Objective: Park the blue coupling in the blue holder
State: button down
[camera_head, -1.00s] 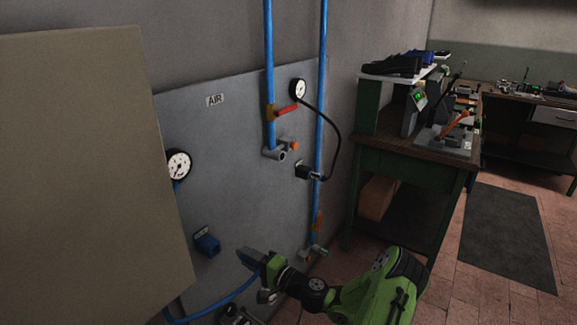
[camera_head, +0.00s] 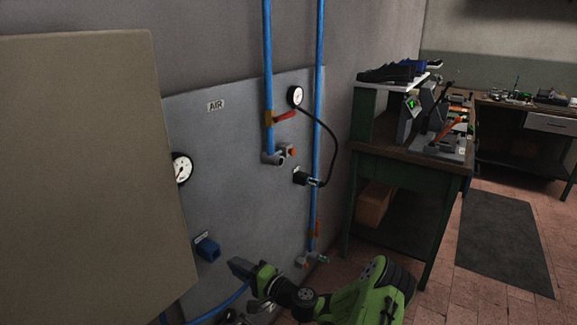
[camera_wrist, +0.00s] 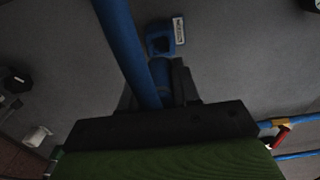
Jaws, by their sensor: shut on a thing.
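The blue holder (camera_head: 207,248) is a small blue block on the grey wall panel, left of my gripper in the head view. In the wrist view the holder (camera_wrist: 160,38) shows its opening, just beyond the fingertips. My gripper (camera_head: 240,267) is close to the holder, to its right and a little lower. It is shut on the blue coupling (camera_wrist: 160,72), which is partly hidden between the dark fingers in the wrist view. The coupling is apart from the holder or just short of it; the gap is hard to judge. A blue hose (camera_wrist: 122,40) runs past the fingers.
A large beige panel (camera_head: 90,180) stands at the left, near the holder. Blue pipes (camera_head: 268,80), a red-handled valve (camera_head: 283,116) and a black coupling holder (camera_head: 301,177) are on the wall. A green workbench (camera_head: 400,190) stands at the right.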

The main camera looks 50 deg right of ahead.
jog(key=shift+w+a, duration=0.2)
jog(key=shift+w, duration=1.55)
jog(key=shift+w+a+b, duration=0.15)
jog(key=shift+w+b, duration=0.15)
jog(key=shift+w, duration=1.15)
dwell(0.5)
jog(key=c, duration=0.7)
grip_release()
jog(key=shift+c, duration=0.2)
jog(key=s+d+p, duration=0.1)
jog(key=s+p, duration=0.1)
jog(key=s, duration=1.3)
jog(key=shift+s+d, duration=0.3)
jog(key=shift+s, duration=0.1)
